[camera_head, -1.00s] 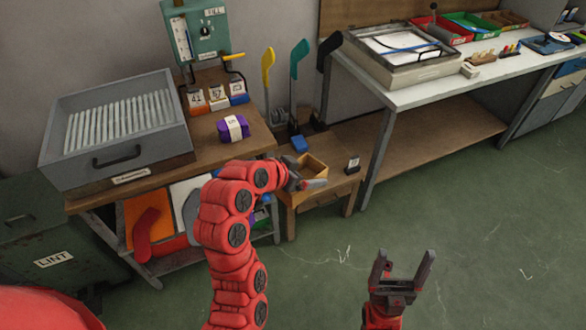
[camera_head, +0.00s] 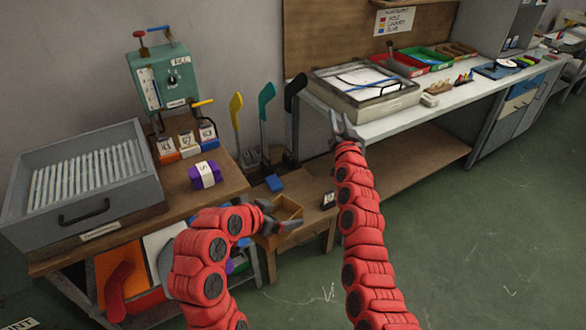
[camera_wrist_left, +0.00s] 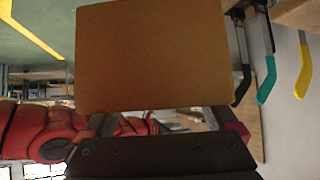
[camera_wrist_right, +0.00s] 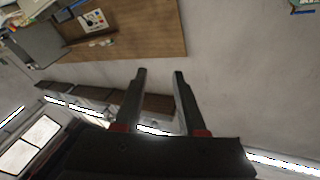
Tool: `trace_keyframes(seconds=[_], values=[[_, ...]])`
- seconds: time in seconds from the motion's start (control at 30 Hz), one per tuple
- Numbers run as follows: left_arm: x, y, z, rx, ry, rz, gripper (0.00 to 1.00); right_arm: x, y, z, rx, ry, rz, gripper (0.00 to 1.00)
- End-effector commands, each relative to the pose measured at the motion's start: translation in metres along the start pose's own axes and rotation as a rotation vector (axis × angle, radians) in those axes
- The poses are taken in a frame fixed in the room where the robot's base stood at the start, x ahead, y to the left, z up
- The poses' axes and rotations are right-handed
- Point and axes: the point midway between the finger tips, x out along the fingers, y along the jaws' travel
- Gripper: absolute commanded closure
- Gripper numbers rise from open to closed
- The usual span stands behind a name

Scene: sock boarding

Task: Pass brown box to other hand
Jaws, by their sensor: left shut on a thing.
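In the left wrist view a flat brown face of the box (camera_wrist_left: 155,55) fills the space beyond the fingers. My right gripper (camera_head: 345,128) is raised, up and to the right of the box and clearly apart from it. Its two fingers (camera_wrist_right: 160,75) are spread with nothing between them in the right wrist view.
A low wooden stand (camera_head: 312,220) is behind the box. A workbench (camera_head: 82,245) with a grey tray, a purple roll and number cards is at left. A white-topped table (camera_head: 385,125) with a framed tray is behind my right gripper. Green floor (camera_head: 450,235) is clear at right.

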Motion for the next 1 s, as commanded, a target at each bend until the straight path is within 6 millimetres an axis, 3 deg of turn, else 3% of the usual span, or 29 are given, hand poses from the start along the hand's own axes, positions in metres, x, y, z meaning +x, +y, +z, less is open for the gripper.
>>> trace_keyframes(seconds=[0.03, 0.1, 0.2, 0.33, 0.47, 0.63, 0.8, 1.0], values=[[0.000, 0.000, 0.000, 0.000, 0.000, 0.000, 0.62, 0.015, -0.024, -0.008, -0.003, -0.069, -0.050, 0.60], [0.000, 0.000, 0.000, 0.000, 0.000, 0.000, 0.62, 0.026, -0.057, -0.007, -0.017, -0.191, -0.121, 0.60], [0.000, 0.000, 0.000, 0.000, 0.000, 0.000, 0.62, 0.027, -0.105, -0.004, -0.063, -0.369, -0.228, 0.60], [0.000, 0.000, 0.000, 0.000, 0.000, 0.000, 0.62, 0.004, -0.160, 0.003, -0.173, -0.611, -0.360, 0.60], [0.000, 0.000, 0.000, 0.000, 0.000, 0.000, 0.62, -0.042, -0.193, 0.012, -0.333, -0.869, -0.465, 0.60], [0.000, 0.000, 0.000, 0.000, 0.000, 0.000, 0.62, -0.120, -0.195, 0.021, -0.573, -1.211, -0.527, 0.60], [0.000, 0.000, 0.000, 0.000, 0.000, 0.000, 0.62, -0.183, -0.171, 0.017, -0.758, -1.476, -0.511, 0.60], [0.000, 0.000, 0.000, 0.000, 0.000, 0.000, 0.62, -0.216, -0.154, 0.011, -0.849, -1.618, -0.486, 0.60]])
